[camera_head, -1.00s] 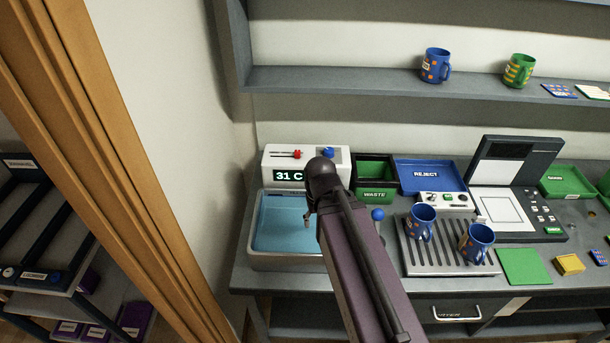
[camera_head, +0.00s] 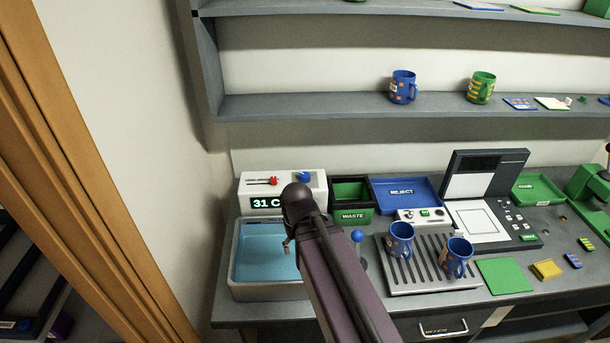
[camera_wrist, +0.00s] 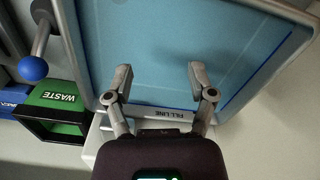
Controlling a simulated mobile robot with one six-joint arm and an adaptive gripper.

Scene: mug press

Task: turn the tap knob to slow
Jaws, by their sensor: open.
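A white control box (camera_head: 247,186) stands behind the basin, with a "31 C" display. On its top are a red slider knob (camera_head: 273,181) and a blue knob (camera_head: 303,177). I cannot read any tap markings or settings there. The water basin (camera_head: 228,262) sits in front of the box, and it fills much of the wrist view (camera_wrist: 190,35). My gripper (camera_wrist: 160,75) is open and empty over the basin's box-side edge, near a "FILL LINE" label. In the head view my arm hides most of my gripper (camera_head: 289,244) and part of the box front.
A blue ball-topped lever (camera_head: 357,236) stands right of the basin; it shows in the wrist view (camera_wrist: 33,68). The green waste bin (camera_head: 352,199) and blue reject tray (camera_head: 436,190) are right of the box. Two blue mugs stand on a grooved rack (camera_head: 430,272). A shelf (camera_head: 330,104) runs above.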

